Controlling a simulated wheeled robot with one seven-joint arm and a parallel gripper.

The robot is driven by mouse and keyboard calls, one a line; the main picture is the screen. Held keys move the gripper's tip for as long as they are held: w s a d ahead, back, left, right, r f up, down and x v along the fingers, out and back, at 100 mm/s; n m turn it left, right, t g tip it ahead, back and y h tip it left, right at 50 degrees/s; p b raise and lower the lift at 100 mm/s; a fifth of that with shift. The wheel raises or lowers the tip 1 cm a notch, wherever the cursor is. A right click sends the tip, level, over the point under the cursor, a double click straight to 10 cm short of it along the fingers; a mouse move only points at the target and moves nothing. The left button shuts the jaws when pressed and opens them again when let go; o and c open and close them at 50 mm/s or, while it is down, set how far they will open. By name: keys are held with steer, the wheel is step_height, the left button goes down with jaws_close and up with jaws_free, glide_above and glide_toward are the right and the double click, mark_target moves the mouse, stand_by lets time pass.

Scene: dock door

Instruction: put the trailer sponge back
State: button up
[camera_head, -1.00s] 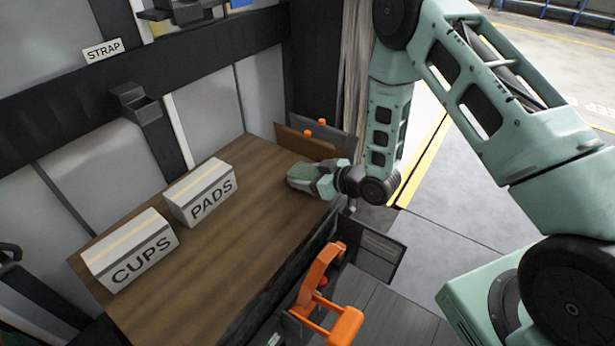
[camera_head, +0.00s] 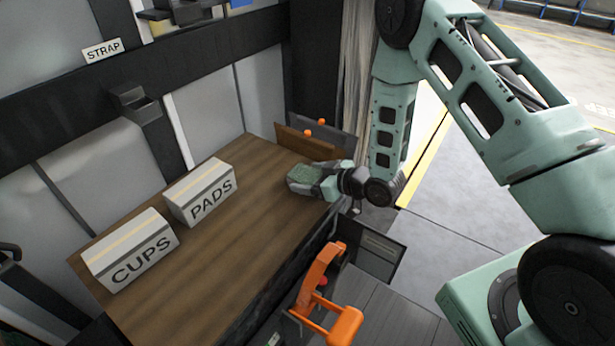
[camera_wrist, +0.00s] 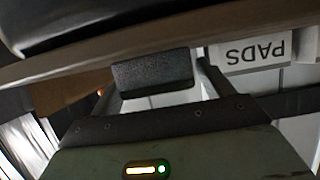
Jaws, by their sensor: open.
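My gripper (camera_head: 318,180) is at the far right end of the brown wooden tabletop (camera_head: 245,240). A rough, grey-green block, which looks like the sponge (camera_head: 303,173), sits at its tip. In the wrist view, a dark, speckled block (camera_wrist: 152,75) lies between the two spread fingers of my gripper (camera_wrist: 160,85), close to the wooden edge. It looks like the same sponge, in shade. The fingers are open. I cannot tell whether they touch the block or whether it rests fully on the wood.
White boxes marked CUPS (camera_head: 130,252) and PADS (camera_head: 200,193) stand along the back of the tabletop, with clear wood in front. Upright panels with orange knobs (camera_head: 308,134) stand behind my gripper. An orange handle (camera_head: 325,290) rises in front. A STRAP label (camera_head: 103,50) is on the wall.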

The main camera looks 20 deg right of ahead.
steer(key=v, duration=1)
steer(key=s+a+r+g+h, duration=0.45)
steer(key=a+r, duration=0.25)
steer(key=a, duration=0.2)
steer(key=s+a+r+g+h, duration=0.1)
steer(key=s+r+g, duration=0.2)
steer(key=s, duration=0.7)
steer(key=s+a+r+g+h, duration=0.1)
steer(key=s+a+r+g, duration=0.1)
steer(key=s+r, duration=0.5)
steer(key=s+g, duration=0.1)
steer(key=s, duration=0.2)
steer(key=shift+s+h+b, duration=0.3)
steer(key=shift+s+h, duration=0.05)
steer(key=shift+s, duration=0.05)
steer(key=shift+a+r, duration=0.1)
steer(key=shift+a, duration=0.05)
step_height(320, 180, up, 6)
steer(key=p, duration=0.6)
steer(key=shift+r, duration=0.1)
